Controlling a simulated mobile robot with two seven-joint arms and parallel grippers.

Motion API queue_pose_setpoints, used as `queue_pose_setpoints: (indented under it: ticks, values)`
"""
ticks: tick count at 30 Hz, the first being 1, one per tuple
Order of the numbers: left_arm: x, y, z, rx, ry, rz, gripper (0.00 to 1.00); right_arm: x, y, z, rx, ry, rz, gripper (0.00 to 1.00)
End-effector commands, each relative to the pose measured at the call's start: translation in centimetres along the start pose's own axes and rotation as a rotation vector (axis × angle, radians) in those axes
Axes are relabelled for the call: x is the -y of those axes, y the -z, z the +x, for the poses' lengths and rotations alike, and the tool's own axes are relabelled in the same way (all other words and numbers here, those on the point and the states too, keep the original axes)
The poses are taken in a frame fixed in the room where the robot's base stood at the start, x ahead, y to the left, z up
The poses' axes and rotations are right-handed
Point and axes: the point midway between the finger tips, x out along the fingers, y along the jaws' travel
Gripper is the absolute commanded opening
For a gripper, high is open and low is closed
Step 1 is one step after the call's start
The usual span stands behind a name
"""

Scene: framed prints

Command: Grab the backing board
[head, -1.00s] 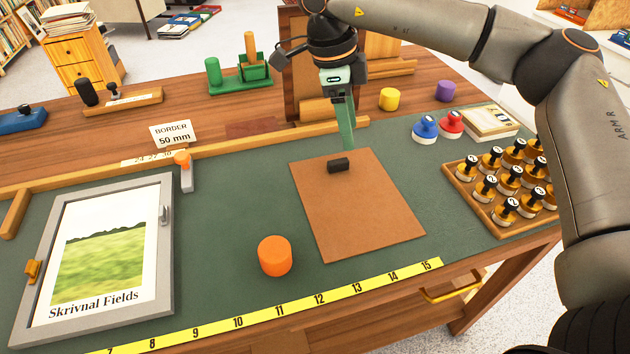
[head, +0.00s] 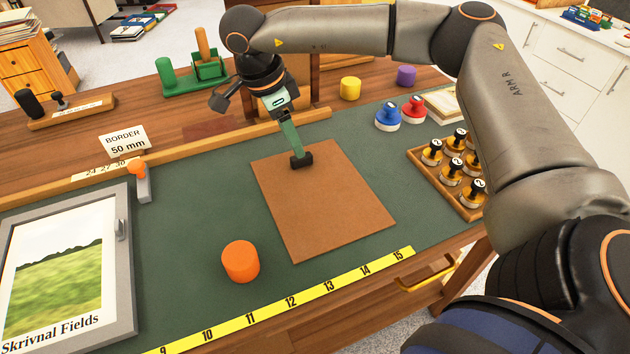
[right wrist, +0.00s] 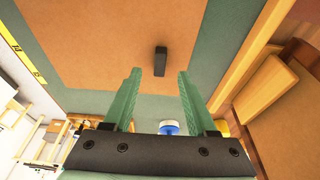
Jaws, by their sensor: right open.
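The backing board (head: 330,209) is a brown rectangular panel lying flat on the green work mat. A small black block-like handle (head: 301,160) sits near its far edge. My right gripper (head: 298,150) is right at the handle in the head view, its green fingers pointing down. In the right wrist view, the green fingers (right wrist: 160,85) are open and apart, with the black handle (right wrist: 160,62) just beyond the tips, in line with the gap between them. The board (right wrist: 115,40) shows behind it. My left gripper is not in view.
A grey framed print (head: 122,270) lies at left. An orange cylinder (head: 240,261) stands left of the board. Blue (head: 389,116) and red (head: 413,108) stamps and a tray of bottles (head: 470,210) are at right. A wooden rail (head: 220,132) runs behind the board.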

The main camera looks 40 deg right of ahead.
Motion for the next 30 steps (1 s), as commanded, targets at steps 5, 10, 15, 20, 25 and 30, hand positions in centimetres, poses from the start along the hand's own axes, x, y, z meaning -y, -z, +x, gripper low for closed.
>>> queue_pose_setpoints:
  ticks: [5, 10, 15, 20, 25, 30]
  values:
    - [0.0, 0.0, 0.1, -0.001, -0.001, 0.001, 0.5, -0.1, 0.3, 2.8, -0.002, -0.003, 0.0, 0.57]
    - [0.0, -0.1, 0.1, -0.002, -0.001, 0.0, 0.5, 0.0, 0.3, 4.6, -0.001, -0.002, 0.001, 0.57]
    - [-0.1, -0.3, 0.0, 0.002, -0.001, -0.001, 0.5, 0.0, 0.3, 4.8, -0.001, -0.001, 0.001, 0.57]
    - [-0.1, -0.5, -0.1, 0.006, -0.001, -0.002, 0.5, 0.0, 0.3, 4.8, -0.001, -0.001, 0.001, 0.5]
    - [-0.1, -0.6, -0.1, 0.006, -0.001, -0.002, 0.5, 0.0, 0.2, 4.7, 0.0, -0.001, 0.001, 0.3]
    - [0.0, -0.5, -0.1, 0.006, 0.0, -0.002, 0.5, 0.0, 0.2, 4.7, 0.0, -0.001, 0.001, 0.11]
